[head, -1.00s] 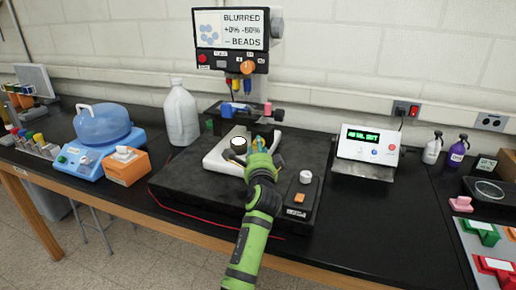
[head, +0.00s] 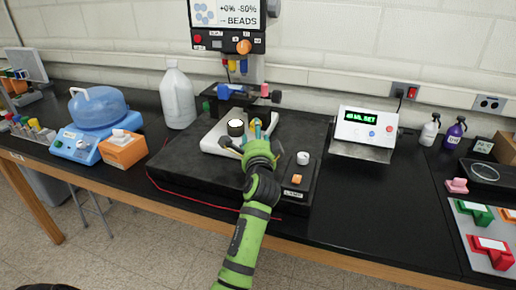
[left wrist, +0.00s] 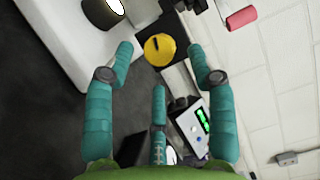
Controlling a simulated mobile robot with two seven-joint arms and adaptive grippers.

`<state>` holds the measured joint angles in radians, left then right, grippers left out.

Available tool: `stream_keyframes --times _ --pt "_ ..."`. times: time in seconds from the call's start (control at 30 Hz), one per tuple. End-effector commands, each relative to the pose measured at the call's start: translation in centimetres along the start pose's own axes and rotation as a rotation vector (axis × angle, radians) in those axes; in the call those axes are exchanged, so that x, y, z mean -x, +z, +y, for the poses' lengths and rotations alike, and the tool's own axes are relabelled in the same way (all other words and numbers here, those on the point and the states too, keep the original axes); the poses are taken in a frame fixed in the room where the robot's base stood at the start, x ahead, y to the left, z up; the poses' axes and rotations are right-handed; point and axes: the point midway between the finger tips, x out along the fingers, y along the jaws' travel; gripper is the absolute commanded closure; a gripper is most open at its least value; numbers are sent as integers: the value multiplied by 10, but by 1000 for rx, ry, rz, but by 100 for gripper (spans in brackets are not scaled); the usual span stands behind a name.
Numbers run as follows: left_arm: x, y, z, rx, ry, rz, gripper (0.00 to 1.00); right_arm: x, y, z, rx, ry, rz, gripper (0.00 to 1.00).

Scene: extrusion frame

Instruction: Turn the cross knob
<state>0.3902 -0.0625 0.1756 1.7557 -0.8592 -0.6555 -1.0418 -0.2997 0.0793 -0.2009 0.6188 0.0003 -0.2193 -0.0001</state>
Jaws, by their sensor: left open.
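My left gripper (head: 256,128) is over the white stand base (head: 218,138) of the bench instrument, with its arm coming up from the bottom of the head view. In the left wrist view its teal fingers (left wrist: 163,60) are spread open and hold nothing. A round yellow knob (left wrist: 159,49) with a dark slot mark sits just beyond and between the fingertips. I cannot see a cross shape on it, so I cannot tell if it is the cross knob. The hand hides that area in the head view. My right gripper is not in view.
A black round part with a white top (head: 236,127) is left of my fingers. A pink knob (head: 264,90) and a blue part (head: 223,91) are behind. A control box (head: 298,185) stands right. A display unit (head: 228,38) hangs above. A white readout box (head: 366,130) is farther right.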

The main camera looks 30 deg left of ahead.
Motion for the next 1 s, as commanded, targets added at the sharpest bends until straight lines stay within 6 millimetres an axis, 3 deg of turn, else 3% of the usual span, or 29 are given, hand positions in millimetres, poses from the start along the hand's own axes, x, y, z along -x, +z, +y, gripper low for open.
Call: stream_keyframes --times 0.2,0.4,0.6,0.87,1.0 --pt "50 -1 1 3 1 2 44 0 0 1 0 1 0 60" --pt "82 -2 0 1 0 3 44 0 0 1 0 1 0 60" --pt "93 -1 -1 1 -2 2 44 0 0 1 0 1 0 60" --pt "94 -1 -1 1 -1 2 44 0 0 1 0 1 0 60" --pt "101 3 21 65 60 12 44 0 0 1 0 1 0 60"
